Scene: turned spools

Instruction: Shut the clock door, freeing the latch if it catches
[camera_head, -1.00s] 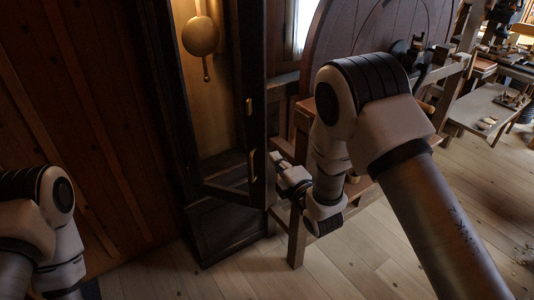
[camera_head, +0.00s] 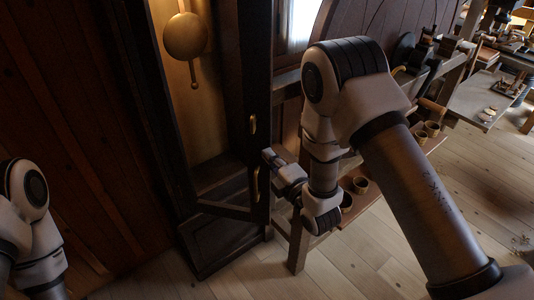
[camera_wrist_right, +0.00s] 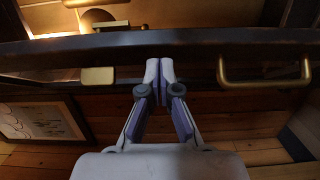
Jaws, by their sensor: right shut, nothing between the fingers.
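The tall dark wooden clock stands at centre left in the head view, its brass pendulum (camera_head: 185,37) in plain sight inside. Its door (camera_head: 234,90) stands open, seen nearly edge-on at the right of the case. A small brass latch piece (camera_head: 253,124) sits on the door above a brass handle (camera_head: 256,183); the wrist view shows the latch piece (camera_wrist_right: 97,77) left and the handle (camera_wrist_right: 265,72) right. My right gripper (camera_wrist_right: 160,68) is shut and empty, its fingertips at the door's edge between them. I cannot tell whether they touch. My left gripper is out of view.
A wooden bench (camera_head: 408,150) with several small cups stands right of the clock, close to my right arm. A dark plank wall (camera_head: 60,110) is at the left. Plank floor (camera_head: 340,260) is open in front.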

